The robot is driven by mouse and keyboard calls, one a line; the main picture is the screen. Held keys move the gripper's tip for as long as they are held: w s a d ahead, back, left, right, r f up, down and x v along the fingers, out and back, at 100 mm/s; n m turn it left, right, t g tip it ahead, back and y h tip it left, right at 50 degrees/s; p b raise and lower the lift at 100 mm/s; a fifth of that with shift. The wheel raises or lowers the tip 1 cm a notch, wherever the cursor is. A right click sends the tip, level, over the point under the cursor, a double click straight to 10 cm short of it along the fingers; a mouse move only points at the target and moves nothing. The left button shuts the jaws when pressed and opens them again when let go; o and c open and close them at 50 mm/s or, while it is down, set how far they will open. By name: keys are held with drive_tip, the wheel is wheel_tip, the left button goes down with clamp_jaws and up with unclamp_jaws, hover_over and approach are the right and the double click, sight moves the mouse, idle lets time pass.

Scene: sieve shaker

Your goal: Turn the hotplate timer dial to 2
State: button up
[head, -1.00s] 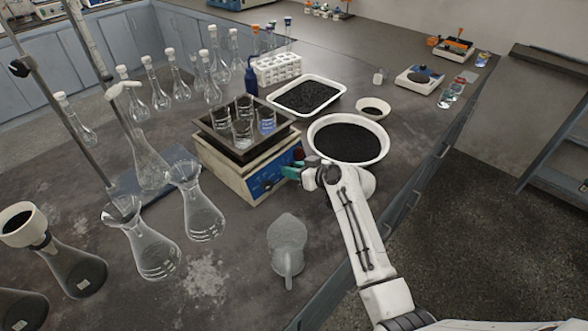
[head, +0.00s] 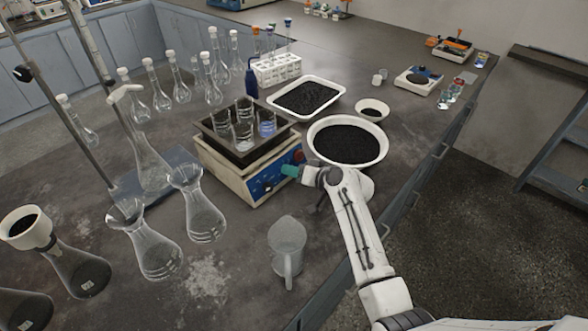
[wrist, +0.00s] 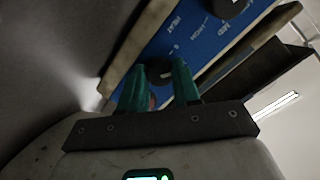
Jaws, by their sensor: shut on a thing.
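The hotplate (head: 222,174) is a cream box with a blue front panel (head: 262,186), carrying a dark tray with several glass beakers. My gripper (head: 289,170) is at the right part of that panel. In the wrist view, the teal fingers of my gripper (wrist: 158,84) are on either side of a round black dial (wrist: 158,71) on the blue panel and shut on it. A second black dial (wrist: 228,7) shows at the top edge, apart from the fingers. The dial's pointer and any numbers around it cannot be read.
A white bowl of black grains (head: 347,142) stands close behind my gripper. A clear jug (head: 287,245) stands in front, near the bench edge. Glass flasks (head: 203,212) stand left of the hotplate. The bench between jug and hotplate is clear.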

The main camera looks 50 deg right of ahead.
drive_tip(key=m+p, duration=0.2)
drive_tip(key=m, duration=0.3)
drive_tip(key=shift+r+m, duration=0.1)
drive_tip(key=shift+m, duration=0.2)
drive_tip(key=m+p, duration=0.1)
drive_tip(key=m, duration=0.2)
drive_tip(key=m+p, duration=0.2)
drive_tip(key=shift+s+f+m+h, duration=0.1)
drive_tip(key=shift+f+m+h, duration=0.1)
drive_tip(key=shift+m+h, duration=0.15)
drive_tip(key=shift+m, duration=0.25)
drive_tip(key=o, duration=1.1)
drive_tip(key=shift+c, duration=0.2)
drive_tip(key=shift+s, duration=0.1)
drive_tip(key=v, duration=1)
drive_tip(key=shift+s, duration=0.3)
drive_tip(key=shift+d, duration=0.1)
